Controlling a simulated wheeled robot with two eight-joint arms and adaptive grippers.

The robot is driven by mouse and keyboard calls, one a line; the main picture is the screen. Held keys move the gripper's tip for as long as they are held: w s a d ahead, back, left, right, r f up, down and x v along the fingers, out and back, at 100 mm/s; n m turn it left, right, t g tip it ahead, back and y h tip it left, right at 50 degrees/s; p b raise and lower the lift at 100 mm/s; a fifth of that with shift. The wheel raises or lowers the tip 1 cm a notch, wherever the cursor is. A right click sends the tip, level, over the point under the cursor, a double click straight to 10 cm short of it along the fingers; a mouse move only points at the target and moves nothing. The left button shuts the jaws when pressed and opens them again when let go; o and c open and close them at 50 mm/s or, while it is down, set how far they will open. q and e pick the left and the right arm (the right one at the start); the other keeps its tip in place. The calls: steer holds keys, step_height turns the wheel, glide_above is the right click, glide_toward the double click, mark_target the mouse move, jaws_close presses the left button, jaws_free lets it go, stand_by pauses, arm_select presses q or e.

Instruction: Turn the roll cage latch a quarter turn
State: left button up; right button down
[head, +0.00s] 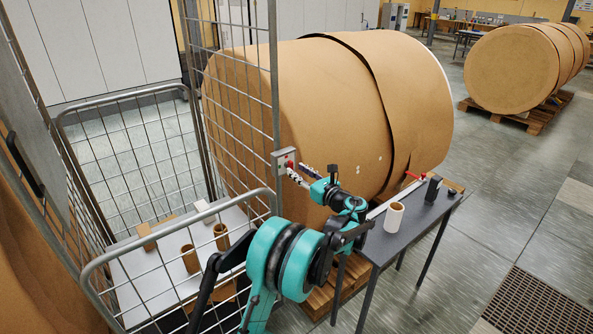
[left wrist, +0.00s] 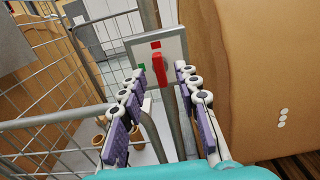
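The roll cage (head: 277,100) stands at the left, with a grey latch plate (head: 280,156) on its near right post. In the left wrist view the latch plate (left wrist: 176,47) carries a red latch handle (left wrist: 159,68), roughly upright. A red mark sits above the handle and a green mark to its left. My left gripper (head: 301,175) is just right of the plate. In the left wrist view its padded fingers (left wrist: 160,90) are spread apart, with the handle showing ahead between them. I cannot tell whether they touch it. My right gripper is not in view.
Several brown cores (head: 191,258) stand inside the cage.

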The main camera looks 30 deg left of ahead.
mark_target(289, 166)
arm_select(q)
steer(key=shift+x, duration=1.45)
jaws_close()
